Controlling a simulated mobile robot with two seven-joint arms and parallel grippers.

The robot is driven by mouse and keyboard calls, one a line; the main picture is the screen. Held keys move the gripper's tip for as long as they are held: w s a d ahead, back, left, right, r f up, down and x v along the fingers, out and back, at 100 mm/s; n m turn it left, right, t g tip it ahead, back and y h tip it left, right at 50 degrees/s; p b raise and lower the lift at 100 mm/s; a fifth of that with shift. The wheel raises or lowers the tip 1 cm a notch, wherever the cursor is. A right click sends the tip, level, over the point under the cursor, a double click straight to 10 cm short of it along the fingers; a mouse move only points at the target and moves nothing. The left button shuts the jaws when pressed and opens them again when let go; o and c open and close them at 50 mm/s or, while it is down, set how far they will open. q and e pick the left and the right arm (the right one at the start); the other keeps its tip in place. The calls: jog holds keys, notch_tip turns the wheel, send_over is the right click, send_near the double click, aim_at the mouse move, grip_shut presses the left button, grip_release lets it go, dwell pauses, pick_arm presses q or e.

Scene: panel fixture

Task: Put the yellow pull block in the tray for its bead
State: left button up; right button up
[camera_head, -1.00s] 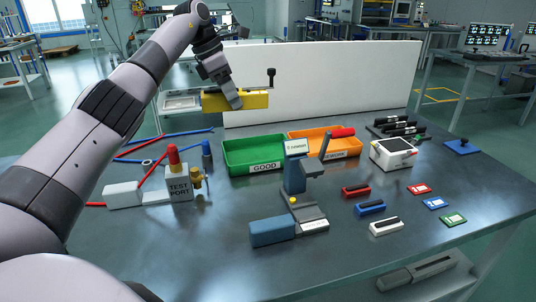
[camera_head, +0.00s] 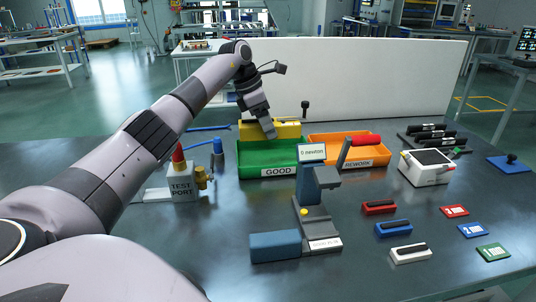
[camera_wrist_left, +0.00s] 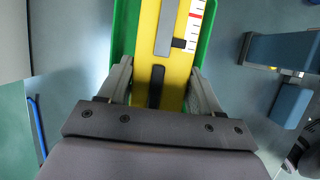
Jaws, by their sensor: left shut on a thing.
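My left gripper (camera_head: 268,132) is shut on the yellow pull block (camera_head: 288,130), which lies level at the back of the green tray (camera_head: 248,171) marked GOOD. The block's lower edge is at or just above the tray's back part; I cannot tell whether it touches the floor. In the left wrist view the block (camera_wrist_left: 147,30) runs between my fingers (camera_wrist_left: 160,80), with green tray walls (camera_wrist_left: 124,35) on both sides. It carries a grey slide and a white scale with red marks. No bead can be made out. My right gripper is not in view.
A gauge stand (camera_head: 310,190) reading "0 newton" stands in front. The test port (camera_head: 181,190) is at left, a white panel (camera_head: 370,75) behind.

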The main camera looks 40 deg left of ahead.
aim_at(254, 123)
pick_arm(q)
notch_tip(254, 123, down, 8)
jog(key=shift+w+b, duration=0.1)
jog(key=shift+b, duration=0.3)
jog(key=o, duration=1.4)
jog(key=shift+f, duration=0.1)
jog(key=shift+o, duration=0.2)
jog(key=p+v, duration=0.1)
jog(key=v, duration=1.1)
jog(key=shift+d, duration=0.1)
